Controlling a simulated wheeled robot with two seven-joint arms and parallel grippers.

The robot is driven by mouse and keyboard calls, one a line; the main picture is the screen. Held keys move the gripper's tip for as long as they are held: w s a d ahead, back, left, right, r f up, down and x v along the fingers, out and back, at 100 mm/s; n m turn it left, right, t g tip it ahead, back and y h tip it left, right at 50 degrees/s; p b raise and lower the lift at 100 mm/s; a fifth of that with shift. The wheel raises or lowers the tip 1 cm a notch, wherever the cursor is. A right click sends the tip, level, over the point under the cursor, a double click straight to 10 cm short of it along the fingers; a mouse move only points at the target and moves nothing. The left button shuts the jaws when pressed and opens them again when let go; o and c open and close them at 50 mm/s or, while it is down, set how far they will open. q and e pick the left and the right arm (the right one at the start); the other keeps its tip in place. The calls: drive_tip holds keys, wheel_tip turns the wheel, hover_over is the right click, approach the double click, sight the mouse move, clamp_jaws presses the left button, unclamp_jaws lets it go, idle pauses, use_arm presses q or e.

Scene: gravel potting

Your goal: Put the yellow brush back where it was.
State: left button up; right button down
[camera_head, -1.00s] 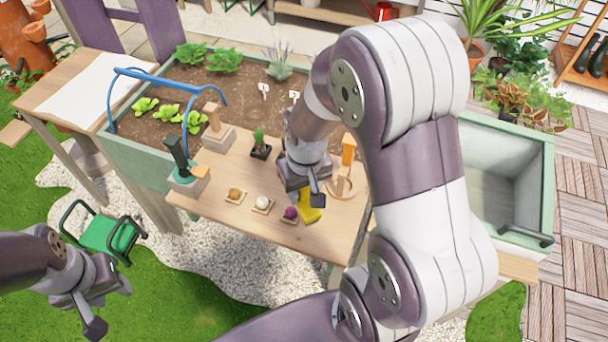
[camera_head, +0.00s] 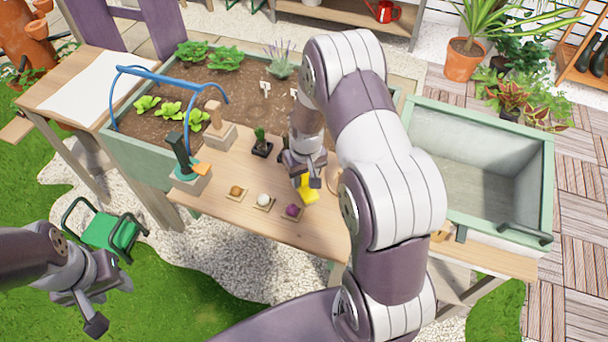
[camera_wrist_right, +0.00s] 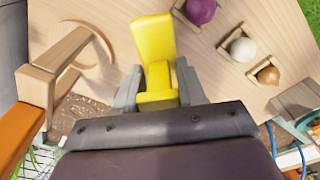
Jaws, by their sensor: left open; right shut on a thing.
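The yellow brush (camera_head: 308,192) is in my right gripper (camera_head: 307,182), over the right part of the wooden potting table (camera_head: 300,235). In the right wrist view the brush (camera_wrist_right: 153,45) sits between the two grey fingers (camera_wrist_right: 158,88), which are shut on it. Whether its far end touches the table I cannot tell. A wooden stand with a round base (camera_wrist_right: 95,45) is beside the brush; in the head view my right arm hides most of it. My left gripper (camera_head: 100,305) is open and empty over the grass, at the lower left.
Three bulbs, brown (camera_head: 237,190), white (camera_head: 264,199) and purple (camera_head: 292,210), lie on small squares near the table's front. A small potted plant (camera_head: 262,146) stands behind them. A holder with a dark-green-handled tool (camera_head: 184,160) is at the table's left.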

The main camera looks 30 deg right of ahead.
drive_tip(key=c, duration=0.7)
unclamp_jaws()
drive_tip(key=shift+f, duration=0.15)
drive_tip(key=shift+o, duration=0.2)
drive_tip(key=r, duration=0.4)
drive_tip(key=s+r, duration=0.1)
drive_tip(key=r, duration=0.7)
drive_tip(key=shift+s+a+r, duration=0.15)
drive_tip(key=shift+a+r, duration=0.05)
drive_tip(key=shift+a, duration=0.1)
drive_tip(key=s+a+r, duration=0.1)
drive_tip(key=s+a, duration=0.2)
drive_tip(key=s, duration=0.3)
drive_tip(key=s+a+r+n, duration=0.1)
drive_tip(key=s+a, duration=0.3)
drive_tip(key=s, duration=0.2)
drive_tip(key=shift+a+t, duration=0.3)
